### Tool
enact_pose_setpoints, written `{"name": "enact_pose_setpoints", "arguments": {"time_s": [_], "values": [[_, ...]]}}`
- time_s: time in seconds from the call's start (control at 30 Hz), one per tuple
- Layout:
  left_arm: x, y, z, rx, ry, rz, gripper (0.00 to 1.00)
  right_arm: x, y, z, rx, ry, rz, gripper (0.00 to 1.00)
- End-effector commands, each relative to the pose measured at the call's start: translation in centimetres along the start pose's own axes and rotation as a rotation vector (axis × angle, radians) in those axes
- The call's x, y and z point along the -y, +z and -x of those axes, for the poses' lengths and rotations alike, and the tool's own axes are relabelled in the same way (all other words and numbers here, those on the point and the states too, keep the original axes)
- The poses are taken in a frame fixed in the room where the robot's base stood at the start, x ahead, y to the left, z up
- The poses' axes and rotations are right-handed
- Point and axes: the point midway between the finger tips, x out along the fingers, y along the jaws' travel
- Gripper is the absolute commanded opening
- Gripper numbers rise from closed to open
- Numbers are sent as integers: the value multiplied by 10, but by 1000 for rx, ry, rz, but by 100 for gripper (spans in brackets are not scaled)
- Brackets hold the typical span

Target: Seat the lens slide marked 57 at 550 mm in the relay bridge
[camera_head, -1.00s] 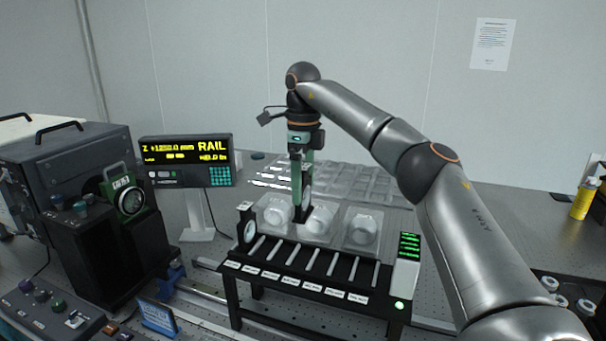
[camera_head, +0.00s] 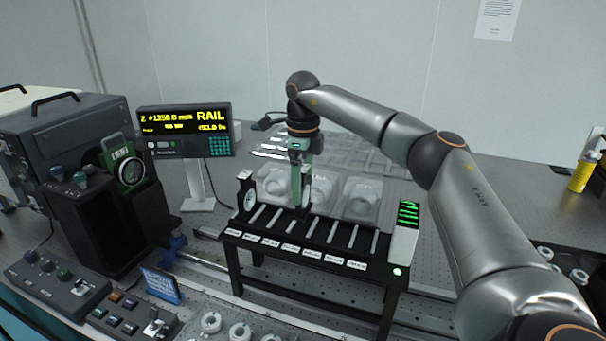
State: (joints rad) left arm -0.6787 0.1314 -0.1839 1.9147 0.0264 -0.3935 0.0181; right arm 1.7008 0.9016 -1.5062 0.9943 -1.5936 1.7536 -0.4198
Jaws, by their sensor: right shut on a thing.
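The relay bridge (camera_head: 300,262) is a black stand with a row of slots, pale bars and white labels along its front. A slide with a round lens (camera_head: 249,199) stands upright at its left end. My right gripper (camera_head: 300,196) points straight down at the back of the bridge, around the middle of the row. It is shut on a thin dark piece that looks like a lens slide, seen nearly edge-on. Its marking cannot be read, and I cannot tell whether it touches the slot. My left gripper is out of view.
Clear trays with round lens shapes (camera_head: 361,199) stand close behind the bridge. A white post with green lights (camera_head: 404,232) stands at its right end. A yellow-lit RAIL display (camera_head: 185,130) and a dark instrument (camera_head: 110,215) are at left. White rings (camera_head: 240,331) lie in front.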

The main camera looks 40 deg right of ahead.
Motion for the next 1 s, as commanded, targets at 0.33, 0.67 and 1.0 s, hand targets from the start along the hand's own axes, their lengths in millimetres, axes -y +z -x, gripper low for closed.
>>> {"name": "enact_pose_setpoints", "arguments": {"time_s": [0.33,0.67,1.0], "values": [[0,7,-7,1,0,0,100,0,0,-29,0,0,-1,21],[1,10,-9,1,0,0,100,0,0,-40,1,0,-1,21],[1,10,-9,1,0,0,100,0,0,-41,1,-1,-1,21]]}}
